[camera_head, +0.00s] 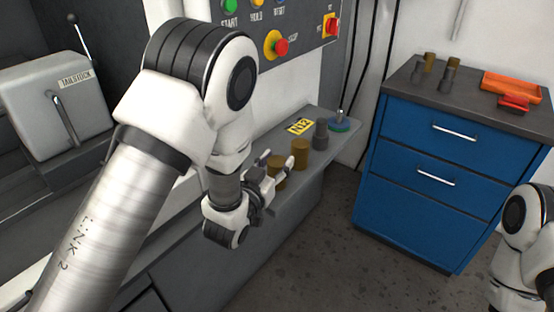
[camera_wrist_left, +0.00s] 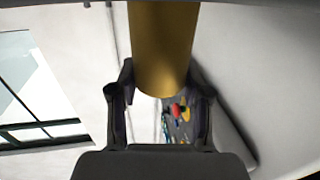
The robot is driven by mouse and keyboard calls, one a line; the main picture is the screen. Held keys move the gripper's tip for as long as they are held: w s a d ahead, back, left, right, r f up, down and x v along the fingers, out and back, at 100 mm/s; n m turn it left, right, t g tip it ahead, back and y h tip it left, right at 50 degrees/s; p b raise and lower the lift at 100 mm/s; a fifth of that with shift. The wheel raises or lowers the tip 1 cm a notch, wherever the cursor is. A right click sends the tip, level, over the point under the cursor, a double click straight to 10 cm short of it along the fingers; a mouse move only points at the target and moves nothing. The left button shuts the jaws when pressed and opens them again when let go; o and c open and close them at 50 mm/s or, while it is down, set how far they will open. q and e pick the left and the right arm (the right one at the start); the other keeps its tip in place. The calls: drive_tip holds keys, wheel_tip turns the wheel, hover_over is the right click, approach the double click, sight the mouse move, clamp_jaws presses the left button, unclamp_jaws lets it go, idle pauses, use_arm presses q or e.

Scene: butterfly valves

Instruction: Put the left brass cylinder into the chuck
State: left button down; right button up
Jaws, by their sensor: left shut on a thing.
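My left gripper (camera_head: 276,166) is shut on the left brass cylinder (camera_head: 277,175), at the near end of the row on the grey ledge. In the left wrist view the brass cylinder (camera_wrist_left: 163,50) stands large between the two fingers of my left gripper (camera_wrist_left: 160,80). I cannot tell whether its base touches the ledge. A second brass cylinder (camera_head: 300,153) stands just beyond, apart from the held one. The chuck is not visible in either view. My right gripper is out of view; only part of my right arm shows at the lower right.
The tailstock (camera_head: 55,105) is at left, the control panel (camera_head: 290,30) behind. A blue cabinet (camera_head: 430,160) stands at right with cylinders and an orange tray (camera_head: 512,87).

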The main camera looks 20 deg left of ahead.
use_arm(q)
drive_tip(key=c, duration=0.9)
unclamp_jaws()
drive_tip(key=shift+w+f, duration=0.1)
drive_tip(key=shift+f, duration=0.1)
drive_tip(key=shift+c, duration=0.2)
drive_tip(key=o, duration=0.4)
drive_tip(key=shift+r, duration=0.1)
drive_tip(key=s, duration=0.2)
drive_tip(key=s+b, duration=0.1)
drive_tip(key=s, duration=0.2)
drive_tip(key=s+a, duration=0.1)
drive_tip(key=s, duration=0.1)
drive_tip(key=shift+s+r, duration=0.1)
drive_tip(key=shift+s, duration=0.3)
